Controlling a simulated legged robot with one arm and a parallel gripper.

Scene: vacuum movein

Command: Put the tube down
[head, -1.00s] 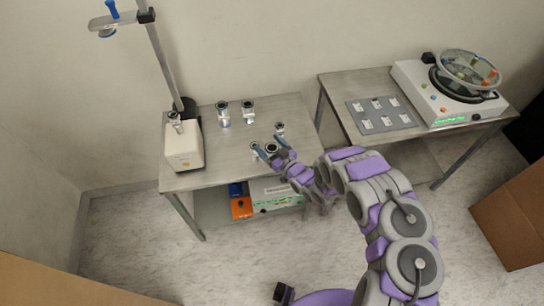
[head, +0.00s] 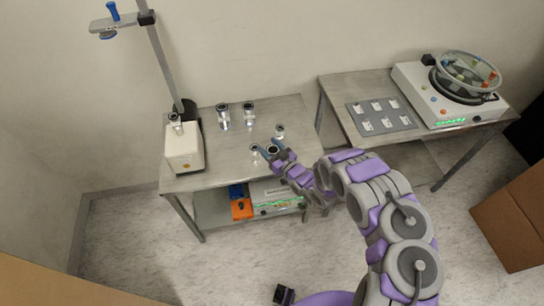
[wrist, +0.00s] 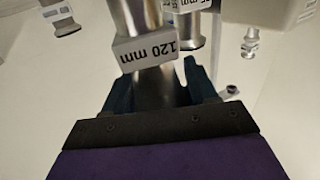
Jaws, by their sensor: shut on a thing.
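My gripper (head: 271,149) is low over the front right of the left table (head: 215,177). It is shut on a metal tube with a white "120 mm" label (wrist: 147,50). In the wrist view the tube stands between the two dark fingers (wrist: 158,88). In the head view only its dark round top (head: 272,150) shows clearly. Whether its base touches the table is hidden.
Small metal fittings stand close by, one left (head: 254,151) and one behind (head: 280,131). Two larger flanged pieces (head: 223,115) (head: 249,113) stand farther back. A white pump-like box (head: 183,150) is at left. The right table (head: 347,88) holds a grey card mat and a dish machine.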

